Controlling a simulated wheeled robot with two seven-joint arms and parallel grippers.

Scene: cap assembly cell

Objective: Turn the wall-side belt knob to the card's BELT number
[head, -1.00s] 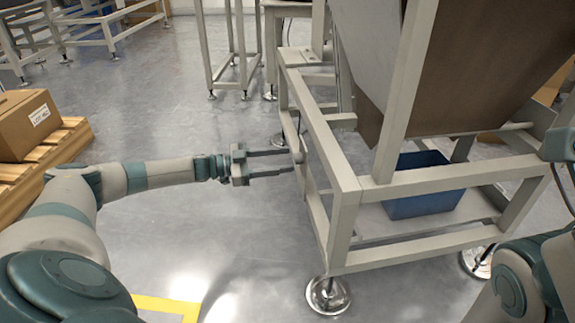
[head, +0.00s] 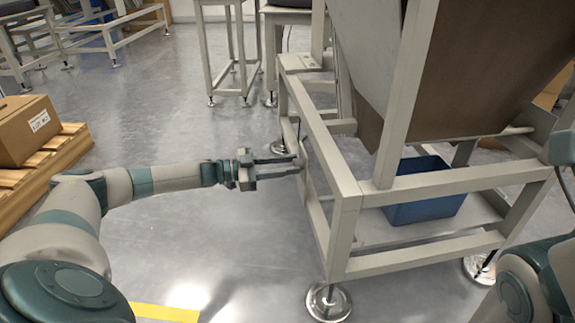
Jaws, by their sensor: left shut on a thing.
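My left gripper (head: 296,165) reaches in from the left to the side of a grey metal frame (head: 345,190) under a hopper. Its two long fingers are spaced apart, with their tips at a small pale part (head: 303,156) on that side of the frame. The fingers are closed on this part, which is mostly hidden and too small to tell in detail. I cannot tell whether it is the belt knob. No card and no number can be read here. My right gripper is out of view; only part of my right arm shows at the right edge.
A blue bin (head: 425,205) sits low inside the frame. The brown-sided hopper (head: 470,75) hangs above. A cardboard box (head: 27,130) rests on a wooden pallet (head: 50,165) at left. Other metal stands (head: 232,50) are at the back. The floor between pallet and frame is clear.

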